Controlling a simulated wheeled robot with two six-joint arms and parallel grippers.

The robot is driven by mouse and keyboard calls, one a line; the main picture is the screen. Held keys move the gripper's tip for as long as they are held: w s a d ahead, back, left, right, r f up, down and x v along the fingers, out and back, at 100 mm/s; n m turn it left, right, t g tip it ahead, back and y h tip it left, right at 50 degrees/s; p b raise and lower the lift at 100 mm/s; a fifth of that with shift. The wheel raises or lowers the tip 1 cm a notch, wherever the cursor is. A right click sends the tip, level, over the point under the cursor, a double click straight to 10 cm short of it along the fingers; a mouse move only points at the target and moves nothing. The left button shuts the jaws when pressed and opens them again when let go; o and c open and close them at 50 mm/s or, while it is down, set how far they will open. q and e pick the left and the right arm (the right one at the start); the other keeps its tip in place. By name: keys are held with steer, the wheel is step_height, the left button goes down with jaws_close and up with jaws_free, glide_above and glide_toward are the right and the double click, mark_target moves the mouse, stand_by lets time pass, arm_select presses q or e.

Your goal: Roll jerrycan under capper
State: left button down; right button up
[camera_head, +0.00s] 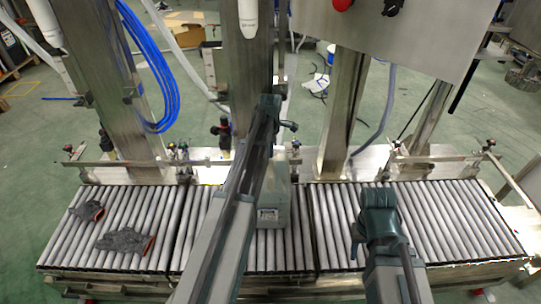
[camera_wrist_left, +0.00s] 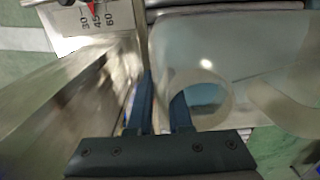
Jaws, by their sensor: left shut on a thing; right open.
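A pale grey jerrycan (camera_head: 273,206) stands on the roller conveyor in the middle of the head view, partly hidden behind my left arm. My left gripper (camera_head: 268,108) is at the top of the jerrycan. In the left wrist view its blue fingers (camera_wrist_left: 160,108) are shut on the jerrycan at its neck edge; the exact contact is hard to see. My right gripper (camera_head: 376,197) is open and empty above the rollers, right of the jerrycan. I cannot tell which machine part is the capper.
The roller conveyor (camera_head: 195,215) runs left to right, with guide rails at the back. Two grey gloves (camera_head: 126,241) lie on its left end. Steel columns (camera_head: 345,110) and a cabinet (camera_head: 410,30) with a red button stand behind. Rollers at far right are clear.

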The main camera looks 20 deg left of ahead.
arm_select(q)
steer(key=c, duration=0.8)
jaws_free()
steer(key=shift+o, duration=0.2)
steer(key=shift+f, duration=0.1)
step_height(320, 180, up, 14)
steer(key=p, duration=1.4)
steer(key=shift+s, duration=0.1)
